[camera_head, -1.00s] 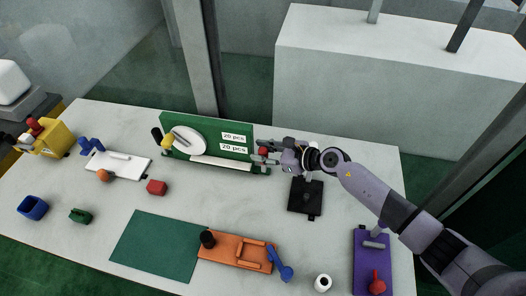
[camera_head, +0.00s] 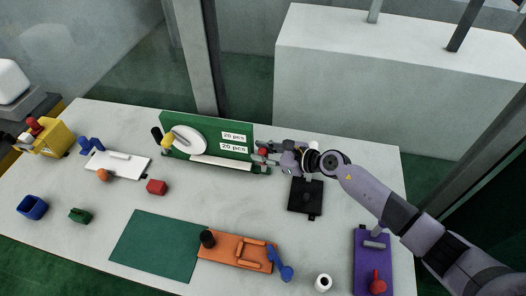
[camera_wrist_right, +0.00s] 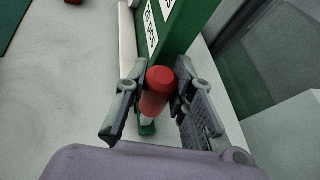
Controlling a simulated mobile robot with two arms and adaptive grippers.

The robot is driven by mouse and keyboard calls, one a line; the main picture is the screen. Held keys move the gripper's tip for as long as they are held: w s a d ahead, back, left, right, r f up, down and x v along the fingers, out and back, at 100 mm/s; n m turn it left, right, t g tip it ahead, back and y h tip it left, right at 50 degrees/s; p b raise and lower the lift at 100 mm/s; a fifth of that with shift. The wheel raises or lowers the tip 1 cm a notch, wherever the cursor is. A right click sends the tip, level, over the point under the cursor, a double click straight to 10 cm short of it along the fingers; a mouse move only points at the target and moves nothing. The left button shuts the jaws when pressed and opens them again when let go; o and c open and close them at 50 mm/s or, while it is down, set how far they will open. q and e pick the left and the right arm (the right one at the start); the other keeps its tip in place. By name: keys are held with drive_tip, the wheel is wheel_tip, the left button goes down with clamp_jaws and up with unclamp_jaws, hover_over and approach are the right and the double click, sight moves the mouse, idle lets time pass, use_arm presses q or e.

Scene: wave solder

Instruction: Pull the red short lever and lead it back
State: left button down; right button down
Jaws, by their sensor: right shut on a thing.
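The red short lever (camera_wrist_right: 156,92) is a red rounded knob between the fingers of my right gripper (camera_wrist_right: 160,100) in the right wrist view. My right gripper is shut on it. In the head view the right gripper (camera_head: 266,156) is at the right end of the green panel (camera_head: 220,125), with a bit of the red lever (camera_head: 263,152) showing between the fingers. The lever's lower mounting is mostly hidden by the gripper. The panel has two "20 pcs" labels and a white disc (camera_head: 187,142). My left gripper is not in view.
A black plate (camera_head: 306,195) lies under my right arm. A purple board (camera_head: 369,255) with a red lever is at the front right. An orange board (camera_head: 235,250) and a green mat (camera_head: 155,245) are at the front.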

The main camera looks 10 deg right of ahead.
drive_tip(key=shift+s+a+f+n+t+b, duration=0.3)
drive_tip(key=shift+s+f+n+t+b, duration=0.2)
drive_tip(key=shift+s+n+b, duration=0.35)
drive_tip(key=shift+s+a+f+n+t+b, duration=0.25)
drive_tip(key=shift+s+f+n+t+b, duration=0.1)
drive_tip(key=shift+s+n+t+b, duration=0.6)
drive_tip(key=shift+s+a+f+n+t+b, duration=0.3)
drive_tip(key=shift+s+f+n+b, duration=0.2)
drive_tip(key=shift+s+b, duration=0.4)
drive_tip(key=shift+w, duration=0.15)
drive_tip(key=c, duration=1.3)
unclamp_jaws()
drive_tip(key=shift+r, duration=0.15)
drive_tip(key=shift+c, duration=0.2)
drive_tip(key=v, duration=1.2)
drive_tip(key=shift+w+d, duration=0.1)
drive_tip(key=shift+d, duration=0.05)
